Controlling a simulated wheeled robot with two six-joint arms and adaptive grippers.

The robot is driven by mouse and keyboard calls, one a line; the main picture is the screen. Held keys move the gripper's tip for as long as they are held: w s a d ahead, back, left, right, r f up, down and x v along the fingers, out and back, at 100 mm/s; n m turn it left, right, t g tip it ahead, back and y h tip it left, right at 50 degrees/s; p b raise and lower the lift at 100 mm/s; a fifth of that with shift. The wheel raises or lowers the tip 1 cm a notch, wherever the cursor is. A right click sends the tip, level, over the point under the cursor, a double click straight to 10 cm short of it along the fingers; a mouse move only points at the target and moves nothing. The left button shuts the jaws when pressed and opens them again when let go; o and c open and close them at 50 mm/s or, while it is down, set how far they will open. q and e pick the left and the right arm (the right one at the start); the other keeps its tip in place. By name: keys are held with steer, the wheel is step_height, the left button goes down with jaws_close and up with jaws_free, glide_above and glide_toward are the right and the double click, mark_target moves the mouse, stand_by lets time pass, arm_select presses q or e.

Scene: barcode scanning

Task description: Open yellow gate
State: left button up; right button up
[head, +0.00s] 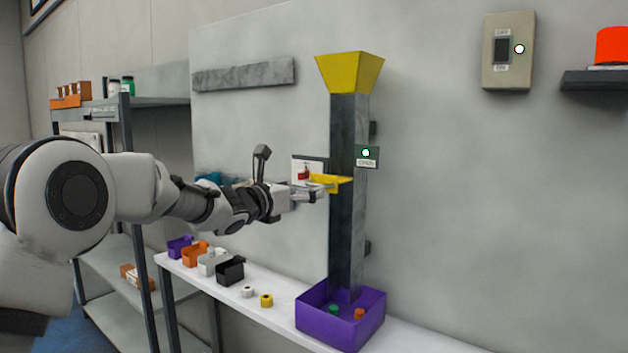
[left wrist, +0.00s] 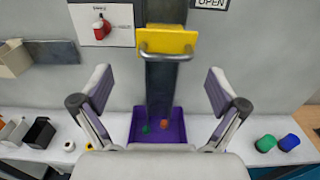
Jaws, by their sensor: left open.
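The yellow gate (head: 330,181) is a small plate with a handle, set across the grey vertical chute (head: 348,240) under a yellow funnel (head: 349,72). In the left wrist view the yellow gate (left wrist: 168,40) shows a grey bar handle (left wrist: 166,54) on its near side. My left gripper (head: 308,196) is at the height of the gate, close to its left side in the head view. In the left wrist view my left gripper (left wrist: 158,90) has its fingers spread wide, with nothing between them but the view of the chute. I cannot tell whether it touches the handle. My right gripper is not in view.
A purple bin (head: 341,317) with a green and an orange item stands under the chute on a white shelf (head: 410,335). Small coloured boxes (head: 213,262) stand left of it. An OPEN sign (head: 367,157) hangs beside the chute; a switch box (head: 508,50) is at upper right.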

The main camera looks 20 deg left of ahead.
mark_target(314, 185)
arm_select(q)
steer(key=w+d, duration=0.1)
steer(key=w+p, duration=0.1)
steer(key=w+d+p, duration=0.1)
steer(key=shift+w+d+r, duration=0.3)
steer(key=shift+w, duration=0.1)
steer(key=shift+w+f, duration=0.1)
steer(key=shift+f, duration=0.05)
steer(key=shift+a, duration=0.3)
steer(key=shift+d, duration=0.15)
steer(key=c, duration=1.7)
steer(key=shift+s+f+b, duration=0.25)
steer(key=shift+f+b, duration=0.1)
steer(key=shift+b, duration=0.85)
steer(key=shift+s+a+r, duration=0.2)
steer(key=shift+r, duration=0.15)
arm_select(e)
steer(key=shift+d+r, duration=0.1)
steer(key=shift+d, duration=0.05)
arm_select(q)
steer(key=o, duration=1.7)
